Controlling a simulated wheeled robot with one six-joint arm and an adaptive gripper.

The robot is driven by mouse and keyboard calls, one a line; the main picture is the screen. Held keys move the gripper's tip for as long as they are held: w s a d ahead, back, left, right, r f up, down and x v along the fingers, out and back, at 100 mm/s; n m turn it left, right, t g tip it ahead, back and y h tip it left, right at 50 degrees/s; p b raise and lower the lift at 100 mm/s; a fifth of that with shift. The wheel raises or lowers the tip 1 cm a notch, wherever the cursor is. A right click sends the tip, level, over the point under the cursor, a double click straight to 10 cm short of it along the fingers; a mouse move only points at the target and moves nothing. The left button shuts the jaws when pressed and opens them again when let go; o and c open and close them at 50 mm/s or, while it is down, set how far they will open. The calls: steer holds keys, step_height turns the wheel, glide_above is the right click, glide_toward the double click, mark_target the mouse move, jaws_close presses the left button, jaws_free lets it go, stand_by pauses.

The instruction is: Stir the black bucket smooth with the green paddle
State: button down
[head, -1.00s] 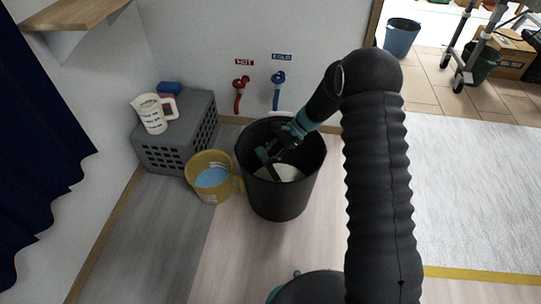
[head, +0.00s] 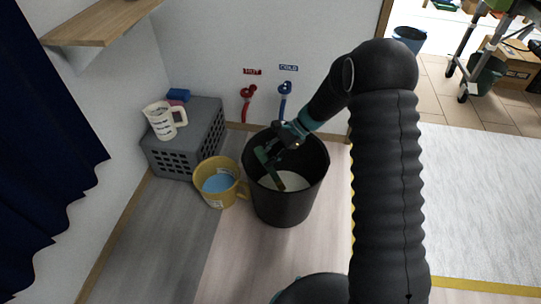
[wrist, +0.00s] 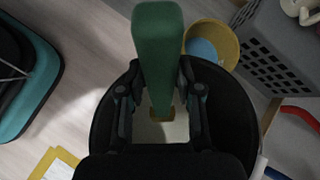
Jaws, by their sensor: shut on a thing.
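The black bucket (head: 283,205) stands on the floor near the wall, with pale, whitish contents (head: 289,181) inside. It also shows in the wrist view (wrist: 102,127) around my gripper. My gripper (head: 281,143) is at the bucket's mouth, shut on the green paddle (head: 270,168). The paddle slants down into the bucket toward the pale contents. In the wrist view the paddle's green handle (wrist: 157,45) stands between the fingers of my gripper (wrist: 160,105). The lower end of the paddle is partly hidden there, and I cannot tell how deep it reaches.
A yellow bucket (head: 211,171) with blue liquid stands just left of the black bucket. Red (head: 247,100) and blue (head: 285,98) taps are on the wall behind. Floor at front left is clear.

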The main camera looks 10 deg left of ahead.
steer(key=shift+s+a+r+p, duration=0.15)
steer(key=shift+s+r+p, duration=0.1)
steer(key=shift+r, duration=0.45)
steer(key=shift+s+a+r+p, duration=0.15)
steer(key=shift+s+r+p, duration=0.05)
steer(key=shift+r, duration=0.55)
steer(key=shift+s+a+r+p, duration=0.15)
steer(key=shift+s+r+p, duration=0.1)
steer(key=shift+r, duration=0.45)
steer(key=s+a+r, duration=0.1)
steer(key=s+r, duration=0.1)
steer(key=r, duration=0.4)
steer(key=s+a+r, duration=0.1)
steer(key=s+r, duration=0.1)
steer(key=r, duration=0.5)
steer(key=shift+s+a, duration=0.15)
steer(key=shift+a, duration=0.1)
steer(key=shift+r, duration=2.5)
